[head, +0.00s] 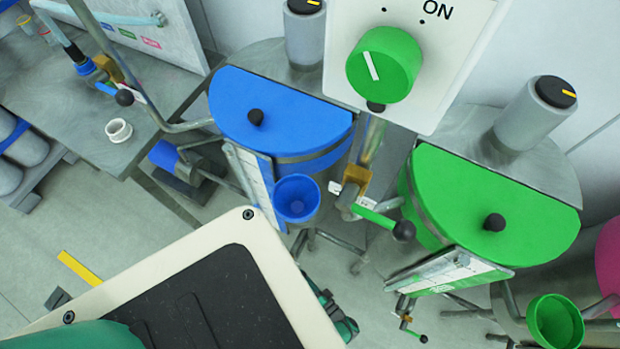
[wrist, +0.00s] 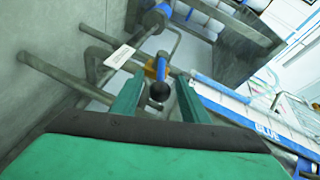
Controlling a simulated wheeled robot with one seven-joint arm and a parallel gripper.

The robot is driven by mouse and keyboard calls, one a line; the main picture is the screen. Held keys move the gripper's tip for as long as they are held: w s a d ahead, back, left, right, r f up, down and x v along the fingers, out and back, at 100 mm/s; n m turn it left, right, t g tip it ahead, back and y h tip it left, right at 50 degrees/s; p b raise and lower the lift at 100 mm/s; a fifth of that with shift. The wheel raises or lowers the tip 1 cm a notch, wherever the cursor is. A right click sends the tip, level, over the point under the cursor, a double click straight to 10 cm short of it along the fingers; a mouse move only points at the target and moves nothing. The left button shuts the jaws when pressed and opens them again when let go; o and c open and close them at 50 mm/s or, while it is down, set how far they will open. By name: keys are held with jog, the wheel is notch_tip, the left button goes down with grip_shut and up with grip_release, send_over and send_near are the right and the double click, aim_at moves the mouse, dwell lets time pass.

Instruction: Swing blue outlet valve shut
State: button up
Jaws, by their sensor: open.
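The blue outlet valve shows in the wrist view, with a brass body (wrist: 151,71), a short blue lever (wrist: 161,69) and a black ball knob (wrist: 159,91). The lever points roughly toward the camera. My gripper (wrist: 160,78) is open, with one green finger on each side of the knob in the picture. No contact shows, and the depth between fingertips and knob is hard to tell. In the head view the blue drum (head: 275,108) stands left of centre.
A white panel lettered BLUE (wrist: 250,120) runs close on the right in the wrist view. Metal pipes (wrist: 60,80) and a white tag (wrist: 119,57) lie left. In the head view, a blue funnel (head: 297,199), a green-handled valve (head: 375,217) and the green drum (head: 492,200) stand near.

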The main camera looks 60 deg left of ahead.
jog(key=shift+v, duration=2.8)
